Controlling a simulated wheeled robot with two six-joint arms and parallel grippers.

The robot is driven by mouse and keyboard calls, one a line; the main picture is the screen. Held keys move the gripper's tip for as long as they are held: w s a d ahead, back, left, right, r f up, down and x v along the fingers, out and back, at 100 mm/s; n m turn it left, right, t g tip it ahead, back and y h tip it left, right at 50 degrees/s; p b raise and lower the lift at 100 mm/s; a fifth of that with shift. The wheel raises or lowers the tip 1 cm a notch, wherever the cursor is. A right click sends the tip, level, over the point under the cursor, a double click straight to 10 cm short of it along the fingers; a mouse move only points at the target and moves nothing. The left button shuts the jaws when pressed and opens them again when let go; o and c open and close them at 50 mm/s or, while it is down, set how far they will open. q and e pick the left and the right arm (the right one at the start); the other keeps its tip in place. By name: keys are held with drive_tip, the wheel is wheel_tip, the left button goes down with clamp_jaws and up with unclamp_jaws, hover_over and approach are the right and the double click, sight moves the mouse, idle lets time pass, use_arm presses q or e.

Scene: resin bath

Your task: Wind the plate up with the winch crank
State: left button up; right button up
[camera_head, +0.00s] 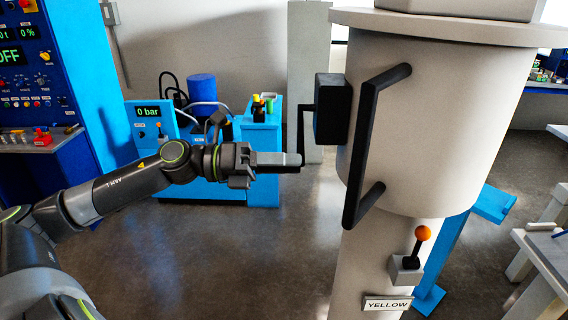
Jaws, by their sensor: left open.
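The winch is a black box (333,110) on the left side of the large pale vessel (440,120). Its thin dark crank (301,128) comes out to the left and hangs down. My left gripper (294,160) reaches in from the left, with its dark fingers pointing right at the crank's lower end. It is open. The fingers and the crank's end overlap in the picture, so I cannot tell if they touch. The crank's grip is not clearly seen. The plate is not in view. My right gripper is not in view.
A big black bar handle (374,140) stands out from the vessel, right of the winch. Below it are an orange-knobbed lever (423,235) and a YELLOW label (388,303). A blue pump unit (262,150) reading 0 bar stands behind my arm. The floor between is clear.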

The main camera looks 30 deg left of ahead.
use_arm(q)
clamp_jaws()
drive_tip(key=shift+r, duration=0.1)
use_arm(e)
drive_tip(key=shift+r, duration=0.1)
